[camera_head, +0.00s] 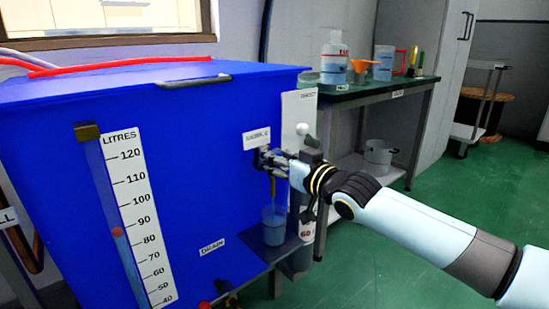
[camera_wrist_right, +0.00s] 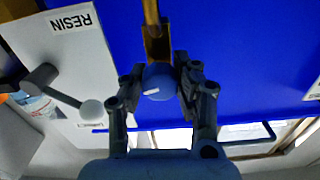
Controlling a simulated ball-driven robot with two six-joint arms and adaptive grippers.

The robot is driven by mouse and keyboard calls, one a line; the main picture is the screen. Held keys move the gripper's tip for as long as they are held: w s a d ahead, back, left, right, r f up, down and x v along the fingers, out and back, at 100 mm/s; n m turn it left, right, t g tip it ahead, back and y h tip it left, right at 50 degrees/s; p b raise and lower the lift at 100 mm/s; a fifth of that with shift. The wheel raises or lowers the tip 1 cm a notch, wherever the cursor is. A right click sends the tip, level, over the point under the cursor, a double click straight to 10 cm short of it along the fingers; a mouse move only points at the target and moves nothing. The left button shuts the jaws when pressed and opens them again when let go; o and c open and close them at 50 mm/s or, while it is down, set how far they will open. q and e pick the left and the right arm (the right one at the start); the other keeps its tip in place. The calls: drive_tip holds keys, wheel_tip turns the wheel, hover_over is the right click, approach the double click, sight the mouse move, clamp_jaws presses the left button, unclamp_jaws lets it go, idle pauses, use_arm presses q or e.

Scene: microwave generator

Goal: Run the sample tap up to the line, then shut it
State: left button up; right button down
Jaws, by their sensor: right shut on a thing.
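The sample tap, under the SAMPLE label (camera_head: 256,138) on the blue tank, is mostly hidden by my right gripper (camera_head: 268,160) in the head view. In the wrist view the right gripper's fingers (camera_wrist_right: 159,88) are shut on the tap's round blue knob (camera_wrist_right: 158,76), which carries a white mark. The brass tap body (camera_wrist_right: 155,40) shows beyond it. My left gripper is not in view.
The blue tank (camera_head: 190,170) has a LITRES scale (camera_head: 140,200) and a drain tap (camera_head: 228,294) low down. A bench (camera_head: 380,90) with bottles stands behind.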

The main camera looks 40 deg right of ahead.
drive_tip(key=c, duration=0.9)
unclamp_jaws()
drive_tip(key=shift+c, duration=0.2)
wheel_tip(320, 180, up, 10)
drive_tip(key=shift+f, duration=0.1)
